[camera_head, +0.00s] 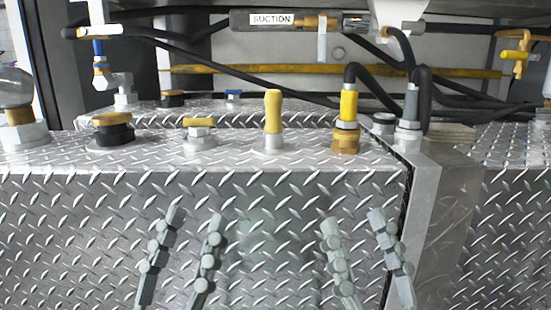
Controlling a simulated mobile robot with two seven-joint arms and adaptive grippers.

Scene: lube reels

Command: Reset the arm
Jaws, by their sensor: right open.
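My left gripper (195,214) points up from the bottom of the head view, left of centre. Its two fingers stand apart with nothing between them. My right gripper (353,216) points up right of centre, its fingers also apart and empty. Both are in front of the upright diamond-plate front (270,200) of the metal box, below its top edge. Whether the fingers touch the plate cannot be told. The arms behind the grippers are out of view below.
On the box top stand a yellow-handled post (273,112), a yellow-collared hose fitting (347,120), a black-and-yellow cap (112,130) and a yellow-topped fitting (199,134). Black hoses and a "SUCTION" label (271,19) are above. A vertical metal edge (430,210) stands right of my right gripper.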

